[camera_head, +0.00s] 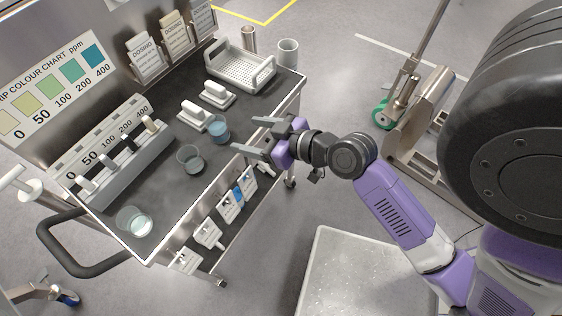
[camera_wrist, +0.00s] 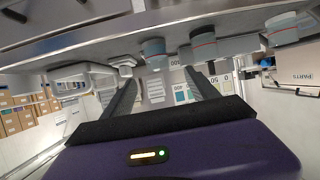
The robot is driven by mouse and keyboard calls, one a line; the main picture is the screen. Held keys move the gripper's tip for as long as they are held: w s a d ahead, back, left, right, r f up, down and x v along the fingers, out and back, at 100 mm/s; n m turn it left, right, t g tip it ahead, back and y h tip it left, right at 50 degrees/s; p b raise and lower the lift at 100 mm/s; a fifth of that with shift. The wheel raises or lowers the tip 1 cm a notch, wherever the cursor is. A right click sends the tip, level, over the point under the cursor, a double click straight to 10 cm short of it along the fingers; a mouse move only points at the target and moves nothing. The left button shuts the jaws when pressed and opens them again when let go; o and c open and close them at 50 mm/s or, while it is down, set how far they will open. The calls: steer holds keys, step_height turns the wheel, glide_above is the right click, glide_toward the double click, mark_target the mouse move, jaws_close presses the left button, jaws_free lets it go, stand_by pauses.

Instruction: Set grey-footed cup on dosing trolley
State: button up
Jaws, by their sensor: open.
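The dosing trolley (camera_head: 165,195) has a dark top and fills the left of the head view. Clear cups stand on it: one with blue liquid (camera_head: 219,128), a greyish one (camera_head: 190,159) nearer the front edge, and one with pale liquid (camera_head: 134,220) at the front left. Another clear cup (camera_head: 288,52) is at the trolley's far right corner. The wrist view shows both fingers (camera_wrist: 160,80) apart, with several cups (camera_wrist: 203,46) beyond, upside down.
A colour chart stands behind. A pale box (camera_head: 350,275) is on the floor.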

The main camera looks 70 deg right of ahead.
steer(key=s+a+r+n+t+y, duration=0.1)
steer(key=s+a+r, duration=0.3)
steer(key=s+a, duration=1)
steer(key=a+n+y, duration=0.1)
steer(key=a, duration=0.2)
steer(key=shift+s+a+t+y, duration=0.25)
steer(key=shift+s+t+y, duration=0.05)
steer(key=shift+y, duration=0.1)
